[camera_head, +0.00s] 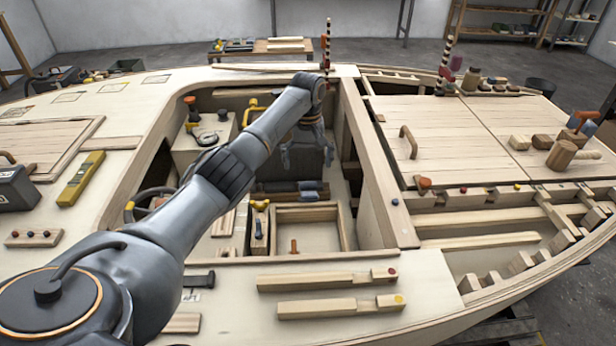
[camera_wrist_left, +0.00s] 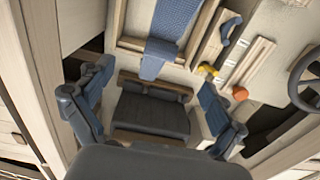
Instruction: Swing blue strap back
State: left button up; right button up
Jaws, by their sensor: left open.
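A woven blue strap (camera_wrist_left: 178,22) lies in a shallow wooden frame (camera_wrist_left: 200,35) in the left wrist view. Its flat end (camera_wrist_left: 156,60) hangs over the frame's edge, towards a dark grey cushioned block (camera_wrist_left: 150,115). In the head view a small blue-grey piece (camera_head: 308,187) shows below my gripper; I cannot tell whether it is the strap. My left gripper (camera_head: 306,162) reaches down into the open hull well. Its fingers are spread wide and empty over the dark block in the wrist view (camera_wrist_left: 152,108), apart from the strap. My right gripper is out of view.
Wooden walls and a long beam (camera_head: 375,165) edge the well on the right. In the wrist view, an orange knob (camera_wrist_left: 240,93), a yellow clip (camera_wrist_left: 208,69) and a blue handle (camera_wrist_left: 230,30) sit right of the strap. Two wooden bars (camera_head: 325,280) lie on the near deck.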

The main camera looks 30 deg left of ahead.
pick_arm(q)
jog(key=shift+r, duration=2.35)
